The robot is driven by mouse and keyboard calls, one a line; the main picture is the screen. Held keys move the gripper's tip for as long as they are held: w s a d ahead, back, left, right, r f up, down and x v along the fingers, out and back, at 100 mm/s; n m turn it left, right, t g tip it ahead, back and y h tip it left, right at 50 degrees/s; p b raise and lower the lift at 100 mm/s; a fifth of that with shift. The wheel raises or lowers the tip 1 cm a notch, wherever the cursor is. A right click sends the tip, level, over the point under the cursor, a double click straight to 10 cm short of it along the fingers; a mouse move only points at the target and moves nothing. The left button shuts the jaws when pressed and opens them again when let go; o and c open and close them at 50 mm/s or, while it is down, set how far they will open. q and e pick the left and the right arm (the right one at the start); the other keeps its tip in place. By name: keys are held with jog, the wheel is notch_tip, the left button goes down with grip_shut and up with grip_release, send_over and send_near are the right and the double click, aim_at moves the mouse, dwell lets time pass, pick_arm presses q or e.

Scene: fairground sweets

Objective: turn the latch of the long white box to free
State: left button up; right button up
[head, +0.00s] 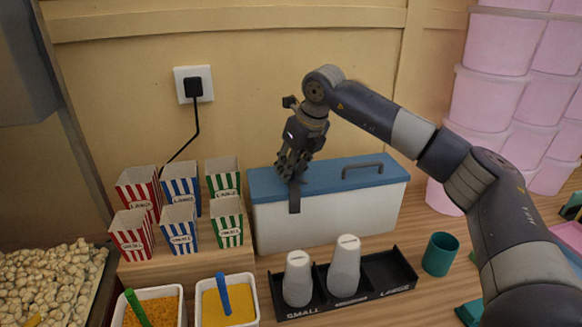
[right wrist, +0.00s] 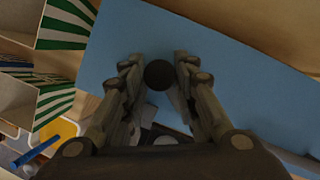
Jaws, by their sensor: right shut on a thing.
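The long white box (head: 325,218) stands on the wooden counter against the wall, with its blue lid (head: 340,174) on and a dark handle (head: 362,168) on top. The dark latch (head: 295,197) shows at the left part of the lid's front edge, pointing down over the white front. My right gripper (head: 291,168) reaches down over it and is shut on its upper part. In the right wrist view the fingers stand on either side of a dark round knob (right wrist: 159,75) above the blue lid. The fingers hide part of the latch. My left gripper is not in view.
Striped cartons (head: 180,190) stand on a wooden step left of the box. A black tray (head: 385,275) with two stacks of white cups (head: 344,265) lies in front. A teal cup (head: 440,254) stands at right, pink tubs (head: 485,100) behind it. Sauce tubs (head: 226,302) sit front left.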

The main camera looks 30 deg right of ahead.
jog(key=o, duration=1.1)
jog(key=v, duration=1.2)
